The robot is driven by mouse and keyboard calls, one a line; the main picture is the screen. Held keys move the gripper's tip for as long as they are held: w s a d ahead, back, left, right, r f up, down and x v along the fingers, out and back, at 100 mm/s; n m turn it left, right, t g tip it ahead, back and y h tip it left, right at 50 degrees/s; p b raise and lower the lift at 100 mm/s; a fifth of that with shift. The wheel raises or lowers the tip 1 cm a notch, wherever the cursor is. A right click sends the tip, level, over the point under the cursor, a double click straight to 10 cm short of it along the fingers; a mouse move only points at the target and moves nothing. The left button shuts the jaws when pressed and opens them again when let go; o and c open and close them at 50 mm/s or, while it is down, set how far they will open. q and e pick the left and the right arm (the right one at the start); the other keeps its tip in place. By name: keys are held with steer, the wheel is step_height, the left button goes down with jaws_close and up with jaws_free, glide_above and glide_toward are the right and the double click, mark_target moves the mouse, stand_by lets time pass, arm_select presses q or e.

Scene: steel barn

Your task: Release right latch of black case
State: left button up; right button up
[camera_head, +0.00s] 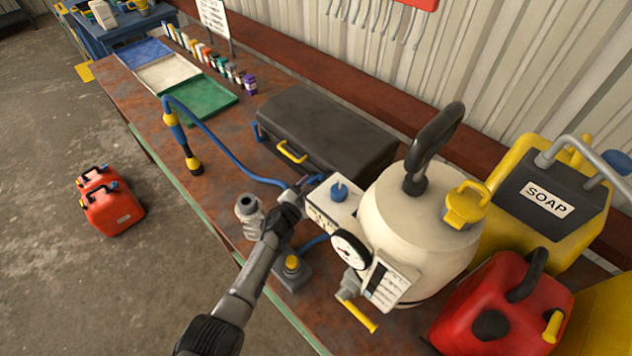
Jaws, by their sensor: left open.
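The black case (330,122) lies closed on the rusty workbench, with a yellow handle (291,151) on its front. A blue latch (259,132) is at the left end of the front. A small blue part (312,179) at the right end of the front appears to be the right latch, partly hidden; I cannot tell its position. My left gripper (300,187) is open beside this blue part, at the case's front right corner. I cannot tell whether they touch. My right gripper is not in view.
A cream tank (418,235) with a gauge (350,250) stands close right of my left gripper. A blue hose (232,158) runs along the bench toward the gripper. A grey fitting (248,210) and a yellow-button box (291,268) flank my arm. Coloured trays (205,100) lie farther left.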

mark_target(315, 180)
arm_select(q)
steer(key=b+x, duration=0.1)
steer(key=x, duration=0.1)
steer(key=shift+w+d+f+b, duration=0.15)
steer(key=shift+w+d+b, duration=0.15)
steer(key=shift+b, duration=0.1)
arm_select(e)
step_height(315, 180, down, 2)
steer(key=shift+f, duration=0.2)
arm_select(q)
steer(key=shift+w+d, duration=0.2)
steer(key=shift+w, duration=0.2)
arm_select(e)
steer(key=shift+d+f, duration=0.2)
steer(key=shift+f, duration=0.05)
arm_select(q)
jaws_close()
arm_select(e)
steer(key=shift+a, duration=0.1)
